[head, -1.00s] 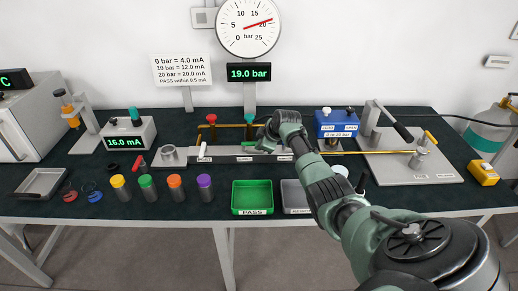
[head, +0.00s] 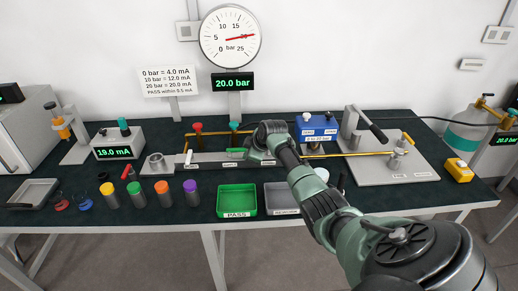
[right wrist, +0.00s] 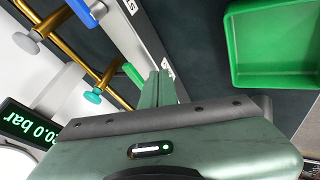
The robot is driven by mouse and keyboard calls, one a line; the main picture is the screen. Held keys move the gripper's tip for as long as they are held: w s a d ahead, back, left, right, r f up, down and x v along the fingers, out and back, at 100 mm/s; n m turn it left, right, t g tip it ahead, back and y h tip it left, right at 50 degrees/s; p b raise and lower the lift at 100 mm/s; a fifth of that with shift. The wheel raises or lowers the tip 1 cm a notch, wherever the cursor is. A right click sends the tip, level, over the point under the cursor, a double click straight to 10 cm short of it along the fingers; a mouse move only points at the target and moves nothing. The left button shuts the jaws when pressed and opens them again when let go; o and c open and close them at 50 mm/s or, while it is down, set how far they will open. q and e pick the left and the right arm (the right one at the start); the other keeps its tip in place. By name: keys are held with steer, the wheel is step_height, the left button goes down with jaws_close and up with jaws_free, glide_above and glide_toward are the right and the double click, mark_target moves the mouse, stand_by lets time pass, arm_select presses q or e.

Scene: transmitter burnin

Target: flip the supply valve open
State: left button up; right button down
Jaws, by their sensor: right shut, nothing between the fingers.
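A grey manifold bar (head: 212,157) lies at the middle back of the bench. A white lever (head: 189,160) stands at its left end. A small bright green lever (right wrist: 134,74) shows beside the bar in the right wrist view. I cannot read which lever is the supply valve. My right gripper (right wrist: 160,86) is shut and empty, its fingertips close beside the green lever; I cannot tell if they touch. In the head view my right wrist hides part of the bar. My left gripper is not in view.
Red (head: 197,127) and teal (head: 235,126) knobs stand on brass pipes behind the bar. A green PASS tray (head: 237,200) lies in front. A blue box (head: 318,128) stands to the right. The display (head: 234,82) reads 20.0 bar; the meter (head: 115,149) reads 19.0 mA.

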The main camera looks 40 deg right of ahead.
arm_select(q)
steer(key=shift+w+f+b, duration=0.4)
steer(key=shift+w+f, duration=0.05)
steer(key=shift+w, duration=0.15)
arm_select(e)
steer(key=v, duration=0.6)
steer(key=shift+r, duration=0.4)
steer(key=shift+d, duration=0.1)
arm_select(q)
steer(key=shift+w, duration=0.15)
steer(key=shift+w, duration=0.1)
arm_select(e)
steer(key=shift+s+f, duration=0.1)
